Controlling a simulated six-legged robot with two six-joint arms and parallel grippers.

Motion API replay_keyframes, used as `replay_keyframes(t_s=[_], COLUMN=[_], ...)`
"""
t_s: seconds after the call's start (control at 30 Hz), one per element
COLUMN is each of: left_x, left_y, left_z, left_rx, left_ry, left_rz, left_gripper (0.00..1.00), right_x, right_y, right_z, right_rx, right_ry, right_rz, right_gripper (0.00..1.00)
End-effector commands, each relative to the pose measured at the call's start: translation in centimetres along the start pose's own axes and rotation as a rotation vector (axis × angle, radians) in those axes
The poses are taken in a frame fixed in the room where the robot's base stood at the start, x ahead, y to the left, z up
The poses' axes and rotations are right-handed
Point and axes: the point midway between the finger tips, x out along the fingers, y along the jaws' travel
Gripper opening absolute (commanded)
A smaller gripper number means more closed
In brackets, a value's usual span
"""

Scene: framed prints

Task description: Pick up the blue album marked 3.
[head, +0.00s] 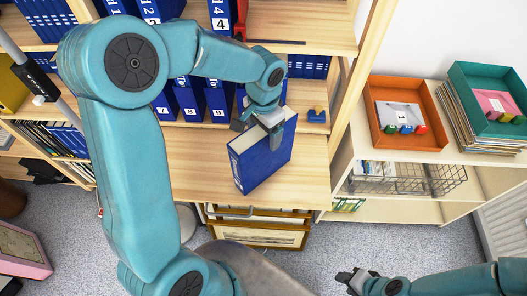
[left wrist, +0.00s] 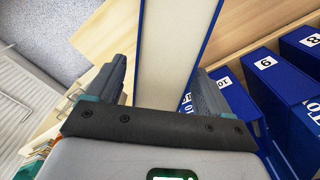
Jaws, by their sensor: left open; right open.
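A blue album (head: 266,160) with pale page edges stands by itself on the wooden shelf board in the head view. No number shows on its visible faces, so I cannot tell whether it is marked 3. My left gripper (head: 268,121) is open at its upper part. In the left wrist view the album's pale page block (left wrist: 178,45) passes between the two fingers of that gripper (left wrist: 158,88), with a gap on the left side and the right finger close to the blue cover. My right gripper (head: 352,281) is open and empty, low over the floor.
Albums marked 7, 8 and 9 (head: 189,104) stand behind on the same shelf, and an album marked 4 (head: 221,18) stands above. A small blue object (head: 316,116) lies right of the album. An orange tray (head: 405,108) and a green tray (head: 487,82) are at right.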

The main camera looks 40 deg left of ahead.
Motion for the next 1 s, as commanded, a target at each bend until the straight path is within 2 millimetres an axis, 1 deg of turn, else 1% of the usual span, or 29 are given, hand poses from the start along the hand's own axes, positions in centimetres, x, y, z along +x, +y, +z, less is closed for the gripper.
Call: replay_keyframes(t_s=[0.03, 0.07, 0.1, 0.17, 0.2, 0.27, 0.3, 0.6, 0.77, 0.87, 0.97, 1.0], left_x=[0.0, 0.0, 0.0, 0.0, 0.0, 0.0, 0.0, -0.2, -1.0, -2.2, -4.2, -5.1], left_y=[0.0, 0.0, 0.0, 0.0, 0.0, 0.0, 0.0, 0.0, -0.1, -0.1, 0.0, -0.1], left_z=[0.0, 0.0, 0.0, 0.0, 0.0, 0.0, 0.0, -0.1, -0.1, -0.1, -0.2, -0.2], left_rx=[0.000, 0.000, 0.000, 0.000, 0.000, 0.000, 0.000, -0.001, -0.002, -0.001, -0.001, -0.002], left_ry=[0.000, 0.000, 0.000, 0.000, 0.000, 0.000, 0.000, 0.003, 0.003, 0.006, 0.008, 0.009], left_rz=[0.000, 0.000, 0.000, 0.000, 0.000, 0.000, 0.000, -0.001, -0.001, -0.003, -0.002, -0.003], left_gripper=[0.81, 0.71, 0.58, 0.39, 0.26, 0.06, 0.00, 0.00, 0.00, 0.00, 0.00, 0.00], right_x=[0.0, 0.0, 0.0, 0.0, 0.0, 0.0, 0.0, 0.0, 0.0, 0.1, 0.2, 0.2], right_y=[0.0, 0.0, 0.0, 0.0, 0.0, 0.0, 0.0, 0.0, 0.0, 0.0, 0.1, 0.1], right_z=[0.0, 0.0, 0.0, 0.0, 0.0, 0.0, 0.0, 0.0, 0.0, 0.0, 0.0, 0.0], right_rx=[0.000, 0.000, 0.000, 0.000, 0.000, 0.000, 0.000, 0.000, 0.000, 0.000, 0.000, 0.000], right_ry=[0.000, 0.000, 0.000, 0.000, 0.000, 0.000, 0.000, 0.000, 0.000, 0.000, 0.000, 0.000], right_rz=[0.000, 0.000, 0.000, 0.000, 0.000, 0.000, 0.000, 0.000, 0.000, 0.000, 0.000, 0.000], right_gripper=[0.43, 0.43, 0.43, 0.43, 0.43, 0.43, 0.43, 0.43, 0.43, 0.43, 0.43, 0.43])
